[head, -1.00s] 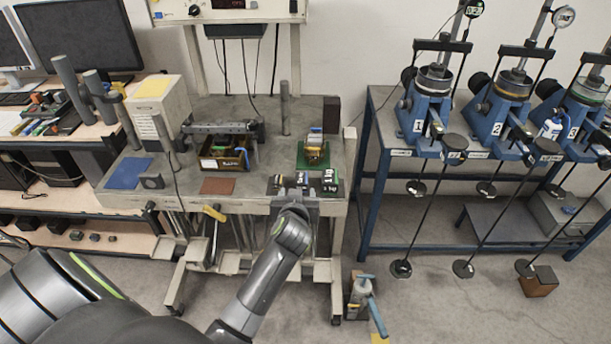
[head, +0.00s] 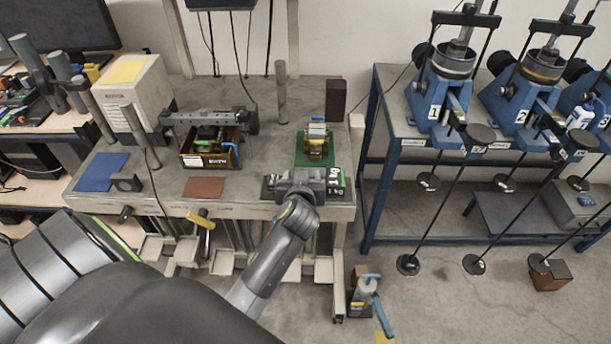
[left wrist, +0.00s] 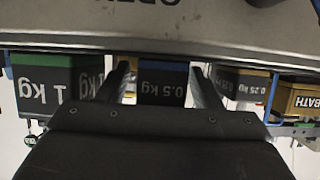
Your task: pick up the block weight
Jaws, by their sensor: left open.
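A row of dark block weights sits at the bench's front edge, labelled 1 kg (left wrist: 45,88), 0.5 kg (left wrist: 161,84) and 0.25 kg (left wrist: 241,84) in the left wrist view, where the labels appear upside down. The 0.5 kg block has a blue band. My left gripper (left wrist: 164,82) is open, with one finger on either side of the 0.5 kg block; contact cannot be told. In the head view my left gripper (head: 300,185) covers most of the row. The 1 kg block (head: 336,181) shows at its right. My right gripper is not in view.
A blue stand (head: 385,185) with several lever devices is at the right.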

